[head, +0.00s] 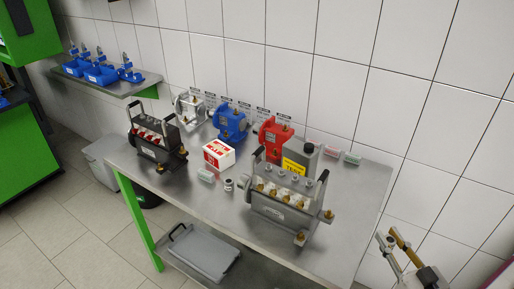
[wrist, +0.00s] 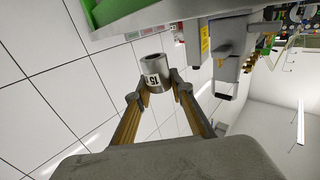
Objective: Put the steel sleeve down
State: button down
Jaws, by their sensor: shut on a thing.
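The steel sleeve (wrist: 154,72), a short hollow grey cylinder with a white "15" label, is between the fingertips in the wrist view. My gripper (wrist: 157,90) is shut on it, one finger on each side. In the head view my gripper (head: 388,240) is at the lower right, off the right end of the workbench and apart from it. I cannot make out the held sleeve there. A similar small metal cylinder (head: 228,185) with a pale label stands on the bench.
The grey bench (head: 215,225) carries a dark pump unit (head: 155,143), a grey unit (head: 283,208), blue (head: 231,122) and red (head: 272,135) pumps and a red-white box (head: 219,154). The bench's front strip and far right end look clear. A tiled wall stands behind.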

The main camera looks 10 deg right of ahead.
aim_at(390, 240)
notch_tip(390, 240, up, 19)
jog(key=w+d+r+m+h, duration=0.1)
jog(key=w+d, duration=0.1)
jog(key=w, duration=0.7)
jog(key=w+d+h, duration=0.1)
jog(key=w+d, duration=0.1)
jog(key=w, duration=0.6)
jog(key=w+a+r, duration=0.1)
jog(key=w+a, duration=0.2)
jog(key=w, duration=0.6)
jog(key=w+a+r, duration=0.1)
jog(key=w+a, duration=0.3)
jog(key=w, duration=0.5)
jog(key=w+a, duration=0.6)
jog(key=a, duration=0.3)
jog(key=w+a, duration=0.6)
jog(key=a, duration=0.2)
jog(key=w+a+f, duration=0.2)
jog(key=a, duration=0.7)
jog(key=w+a+f, duration=0.1)
jog(key=w+a, duration=0.1)
jog(key=a, duration=0.7)
jog(key=shift+y, duration=0.4)
jog(key=shift+s+a+f, duration=0.1)
jog(key=shift+s+f, duration=0.05)
jog(key=shift+f, duration=1.15)
jog(key=shift+s+f, duration=0.1)
jog(key=shift+f, duration=1.15)
